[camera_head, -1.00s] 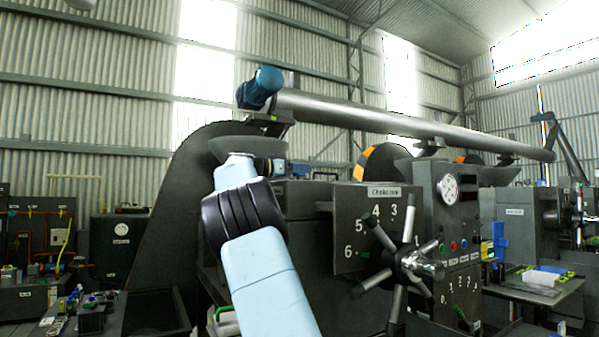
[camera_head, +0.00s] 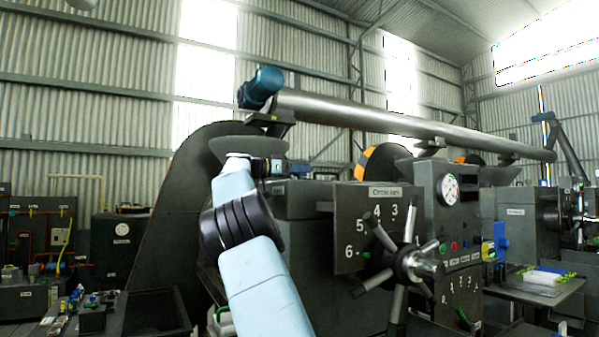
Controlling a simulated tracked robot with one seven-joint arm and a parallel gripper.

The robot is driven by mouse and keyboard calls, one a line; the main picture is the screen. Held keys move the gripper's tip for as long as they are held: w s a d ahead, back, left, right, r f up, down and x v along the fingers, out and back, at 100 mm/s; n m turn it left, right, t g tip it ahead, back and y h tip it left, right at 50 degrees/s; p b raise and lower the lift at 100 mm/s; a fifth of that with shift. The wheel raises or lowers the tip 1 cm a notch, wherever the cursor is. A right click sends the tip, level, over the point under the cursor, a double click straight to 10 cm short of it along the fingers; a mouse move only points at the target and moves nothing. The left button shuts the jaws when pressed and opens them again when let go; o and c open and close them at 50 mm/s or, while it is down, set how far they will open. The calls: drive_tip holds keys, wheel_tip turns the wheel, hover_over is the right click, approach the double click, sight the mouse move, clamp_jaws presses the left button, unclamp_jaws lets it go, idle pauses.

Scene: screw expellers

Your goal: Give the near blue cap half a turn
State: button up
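The near blue cap (camera_head: 262,86) is on the left, near end of a long grey pipe that slants away to the right. It sits above a dark bracket. My light blue arm rises from the bottom centre, and its dark end, with my gripper (camera_head: 270,167), is below the cap, in front of the machine. A clear gap separates it from the cap. The fingers are too small and dark to make out, so I cannot tell whether they are open or shut.
Right of my arm stand a numbered choke plate (camera_head: 376,228) and a spoked handwheel (camera_head: 410,265). A round gauge (camera_head: 448,189) is on the panel behind. A dark hopper (camera_head: 240,146) is just behind my arm's end. The air left of the cap looks free.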

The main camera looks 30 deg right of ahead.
drive_tip(key=w+a, duration=0.2)
drive_tip(key=a, duration=1.1)
drive_tip(key=shift+a, duration=0.35)
drive_tip(key=shift+s, duration=0.1)
